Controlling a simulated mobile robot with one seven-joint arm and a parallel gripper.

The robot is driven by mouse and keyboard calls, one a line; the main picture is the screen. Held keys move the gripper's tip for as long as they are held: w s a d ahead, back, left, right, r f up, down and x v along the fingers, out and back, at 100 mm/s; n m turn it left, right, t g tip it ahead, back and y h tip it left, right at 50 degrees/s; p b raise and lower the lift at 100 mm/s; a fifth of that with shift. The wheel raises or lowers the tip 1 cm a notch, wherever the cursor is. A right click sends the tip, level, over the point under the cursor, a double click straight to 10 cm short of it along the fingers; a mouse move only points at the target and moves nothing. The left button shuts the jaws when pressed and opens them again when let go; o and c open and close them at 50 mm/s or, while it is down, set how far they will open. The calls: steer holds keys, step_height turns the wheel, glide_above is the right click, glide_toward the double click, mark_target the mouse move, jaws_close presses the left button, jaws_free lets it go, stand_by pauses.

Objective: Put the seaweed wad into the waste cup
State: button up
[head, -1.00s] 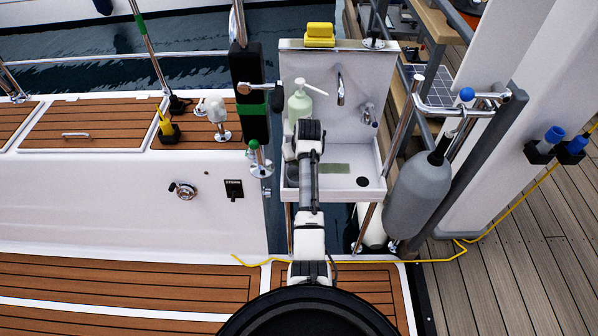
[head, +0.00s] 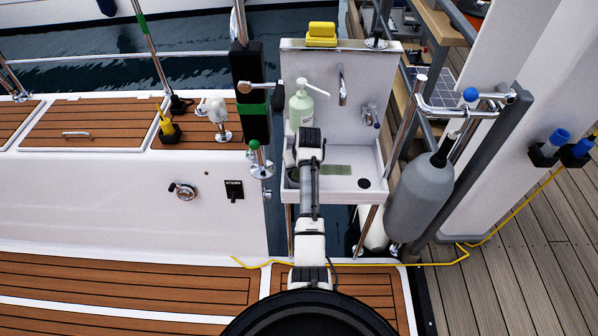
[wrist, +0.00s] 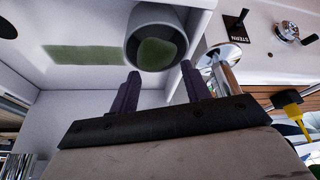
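The waste cup (wrist: 173,22) is grey and round, and its mouth faces the wrist camera. A green mass, which looks like the seaweed wad (wrist: 156,53), shows inside the cup's mouth. My gripper (wrist: 159,70) is open, with its two dark fingers apart and nothing held between them. The fingertips lie just in front of the cup in the wrist view; I cannot tell whether they touch it. In the head view, my arm reaches over the left part of the sink and hides most of the cup and the gripper.
A flat green strip (head: 336,169) lies on the sink floor (head: 347,184), left of a dark drain hole (head: 364,183). A pale green pump bottle (head: 301,110) stands behind my arm. A tap (head: 342,90) hangs at the back wall. A grey fender (head: 420,197) is at the right.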

steer(key=shift+o, duration=1.4)
steer(key=b+v, duration=0.2)
steer(key=v, duration=1.1)
steer(key=shift+r, duration=0.4)
steer(key=shift+s+d, duration=0.1)
